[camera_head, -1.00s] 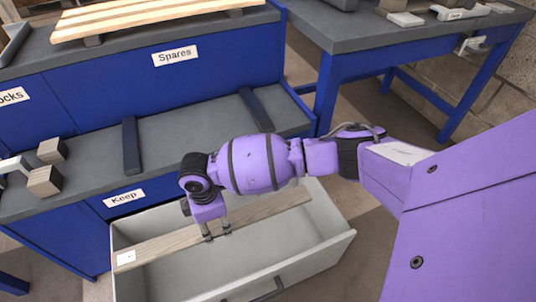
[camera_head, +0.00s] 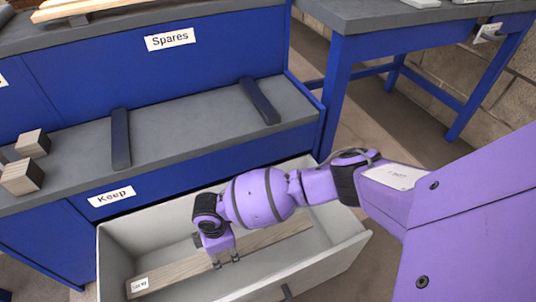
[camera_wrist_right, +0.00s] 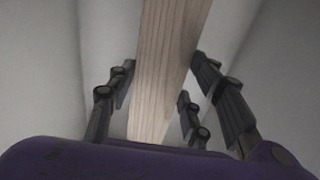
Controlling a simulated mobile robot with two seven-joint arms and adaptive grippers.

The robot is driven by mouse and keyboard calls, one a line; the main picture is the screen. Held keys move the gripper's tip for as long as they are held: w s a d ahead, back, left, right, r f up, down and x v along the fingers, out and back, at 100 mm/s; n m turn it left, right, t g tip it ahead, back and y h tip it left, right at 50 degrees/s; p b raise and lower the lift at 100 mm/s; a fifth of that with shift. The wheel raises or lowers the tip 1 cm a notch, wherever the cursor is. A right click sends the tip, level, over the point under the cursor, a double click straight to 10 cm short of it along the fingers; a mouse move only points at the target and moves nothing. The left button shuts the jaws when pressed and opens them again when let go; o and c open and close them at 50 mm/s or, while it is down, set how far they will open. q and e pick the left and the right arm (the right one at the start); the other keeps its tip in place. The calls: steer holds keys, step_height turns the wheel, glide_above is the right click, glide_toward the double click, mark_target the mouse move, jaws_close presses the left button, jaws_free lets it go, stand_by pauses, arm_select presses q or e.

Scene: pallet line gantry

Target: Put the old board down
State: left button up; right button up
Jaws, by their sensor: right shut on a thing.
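The old board (camera_head: 183,272) is a long grey-brown plank with a small white label at its left end. It lies lengthwise inside the open grey drawer (camera_head: 345,258), below the rim; I cannot tell whether it touches the drawer floor. My right gripper (camera_head: 227,262) points down into the drawer and is shut on the board near its middle. In the right wrist view the board (camera_wrist_right: 165,60) runs between the fingers (camera_wrist_right: 160,95). My left gripper is not in view.
The blue bench with the Keep label (camera_head: 112,195) stands behind the drawer, with two dark bars (camera_head: 120,140) (camera_head: 260,100) on its shelf. Wooden blocks (camera_head: 24,175) sit at the left. Pale boards (camera_head: 75,8) lie on the upper shelf marked Spares.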

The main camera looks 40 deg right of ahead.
steer(key=shift+w+r, duration=0.1)
steer(key=shift+w, duration=0.1)
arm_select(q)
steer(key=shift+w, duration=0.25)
arm_select(e)
steer(key=shift+f, duration=0.65)
steer(key=o, duration=1.5)
steer(key=shift+s, duration=0.1)
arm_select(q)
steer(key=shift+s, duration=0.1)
arm_select(e)
steer(key=shift+r, duration=0.1)
